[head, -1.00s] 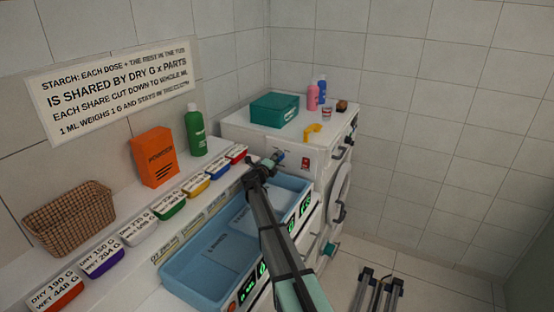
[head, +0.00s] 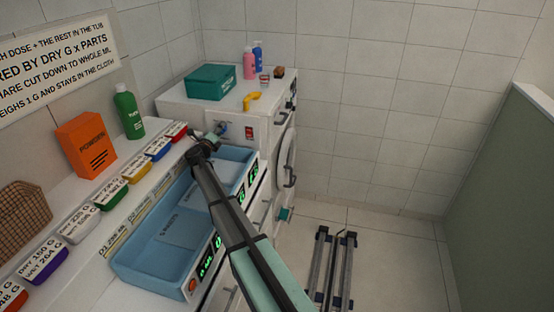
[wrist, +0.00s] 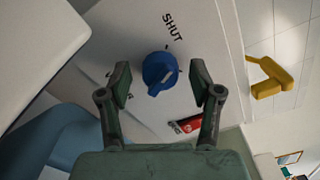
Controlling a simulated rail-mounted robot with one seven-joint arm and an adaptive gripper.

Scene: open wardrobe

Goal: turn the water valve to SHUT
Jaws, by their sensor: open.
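The water valve is a round blue knob (wrist: 160,70) on a white panel, with the word SHUT (wrist: 173,26) printed beyond it. Its raised grip lies toward the lower side of the knob in the wrist view, away from that word. In the head view the blue valve (head: 222,128) is on the side of the white machine facing the basin. My gripper (wrist: 163,84) is open, with one finger on each side of the knob and visible gaps between. In the head view my gripper (head: 213,135) is close to the valve and partly covers it.
A red switch (head: 249,131) sits beside the valve. A yellow curved piece (head: 252,101), a teal box (head: 210,82) and bottles (head: 250,63) stand on the white machine (head: 185,108). The blue basin (head: 135,268) lies below my arm. Several labelled tubs line the shelf on the left.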

